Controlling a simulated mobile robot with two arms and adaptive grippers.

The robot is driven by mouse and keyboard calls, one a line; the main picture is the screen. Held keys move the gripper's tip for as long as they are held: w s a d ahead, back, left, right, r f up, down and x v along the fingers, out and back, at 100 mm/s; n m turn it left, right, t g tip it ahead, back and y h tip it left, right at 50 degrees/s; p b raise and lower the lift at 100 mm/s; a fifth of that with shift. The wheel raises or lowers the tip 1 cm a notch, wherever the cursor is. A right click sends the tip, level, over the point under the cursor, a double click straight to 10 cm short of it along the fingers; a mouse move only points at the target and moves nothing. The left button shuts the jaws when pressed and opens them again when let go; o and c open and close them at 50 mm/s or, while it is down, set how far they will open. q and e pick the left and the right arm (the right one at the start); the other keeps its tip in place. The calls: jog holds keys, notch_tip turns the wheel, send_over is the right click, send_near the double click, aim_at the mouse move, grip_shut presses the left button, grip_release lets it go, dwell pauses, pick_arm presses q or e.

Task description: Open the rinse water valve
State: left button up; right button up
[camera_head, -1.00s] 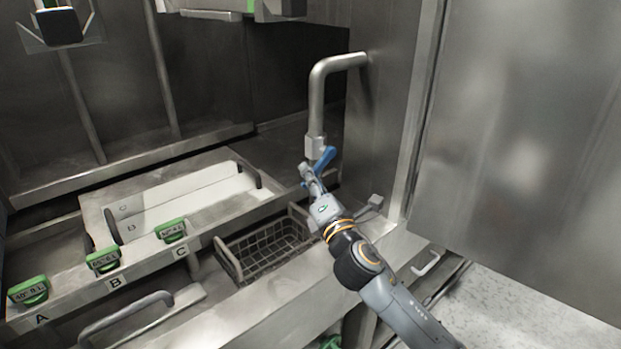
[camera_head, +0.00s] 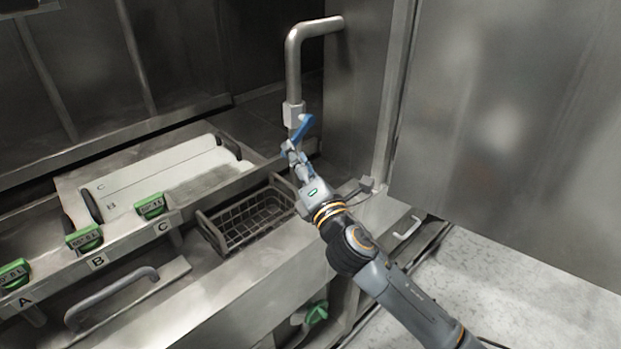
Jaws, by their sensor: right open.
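The rinse water pipe (camera_head: 293,70) comes out of the steel wall and bends down to a valve. The valve has a blue lever handle (camera_head: 303,127) that slants up to the right. My right gripper (camera_head: 289,148) is at the lower part of the blue handle, in front of the pipe. Its fingers are open and small in the view; whether they touch the handle I cannot tell. The lower end of the pipe is partly hidden by the gripper. My left gripper does not show.
A wire basket (camera_head: 245,222) sits below and left of my right gripper. A green knob (camera_head: 316,312) is low at the front. A steel panel (camera_head: 510,130) bounds the right side.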

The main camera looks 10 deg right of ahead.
jog(key=v, duration=0.8)
jog(key=shift+s, duration=0.1)
